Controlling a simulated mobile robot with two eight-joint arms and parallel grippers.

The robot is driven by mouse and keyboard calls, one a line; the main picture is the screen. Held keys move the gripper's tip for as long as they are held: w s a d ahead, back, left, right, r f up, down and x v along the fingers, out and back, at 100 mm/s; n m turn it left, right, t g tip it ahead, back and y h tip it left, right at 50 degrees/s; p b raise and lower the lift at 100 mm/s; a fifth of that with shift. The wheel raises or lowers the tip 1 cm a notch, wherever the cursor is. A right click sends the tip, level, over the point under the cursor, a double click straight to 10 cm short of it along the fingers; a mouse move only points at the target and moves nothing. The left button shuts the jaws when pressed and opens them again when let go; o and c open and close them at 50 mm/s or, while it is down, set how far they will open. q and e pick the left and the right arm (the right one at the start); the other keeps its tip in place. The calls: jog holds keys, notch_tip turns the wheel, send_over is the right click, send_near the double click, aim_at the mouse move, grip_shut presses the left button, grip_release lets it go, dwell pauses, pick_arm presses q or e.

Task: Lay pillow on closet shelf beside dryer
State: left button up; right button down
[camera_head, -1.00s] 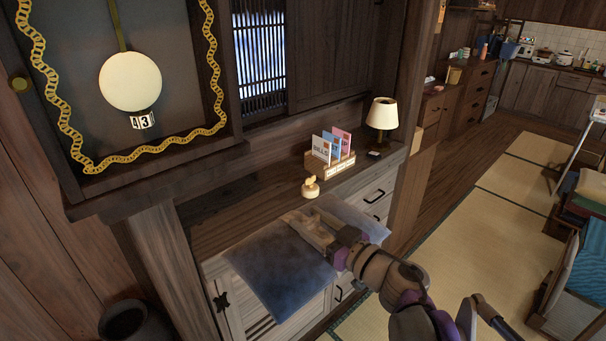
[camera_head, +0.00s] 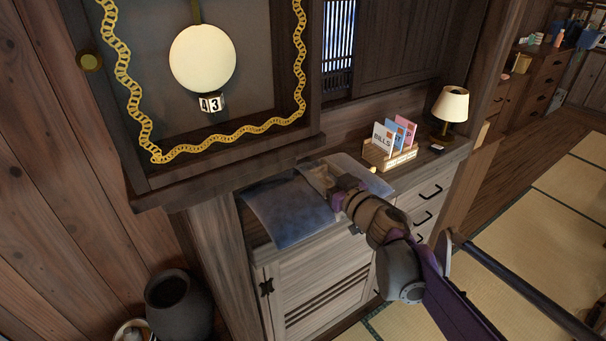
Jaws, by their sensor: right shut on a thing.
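A blue-grey pillow (camera_head: 285,212) is over the left part of a wooden cabinet top, its front edge overhanging the cabinet front. My right gripper (camera_head: 325,180) is shut on the pillow near its middle right. I cannot tell whether the pillow touches the surface below. No dryer can be made out. My left gripper is not in view.
A letter rack (camera_head: 390,160) with cards marked BILLS stands right of the pillow, with a lamp (camera_head: 450,106) beyond it. A clock case (camera_head: 207,70) juts out above left. A dark pot (camera_head: 178,303) stands at lower left.

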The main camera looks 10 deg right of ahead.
jog(key=x, duration=0.7)
jog(key=shift+w+a+p, duration=0.1)
jog(key=shift+w+p, duration=0.1)
jog(key=shift+p, duration=0.15)
jog(key=shift+w+f, duration=0.25)
jog(key=shift+f, duration=0.75)
jog(key=shift+s+f, duration=0.1)
jog(key=shift+f, duration=0.45)
notch_tip(320, 180, down, 3)
jog(key=shift+f, duration=0.1)
jog(key=shift+w+a+f, duration=0.1)
jog(key=shift+w+f, duration=0.15)
jog(key=shift+f, duration=0.1)
jog(key=shift+f, duration=0.2)
jog(key=shift+c, duration=0.6)
grip_release()
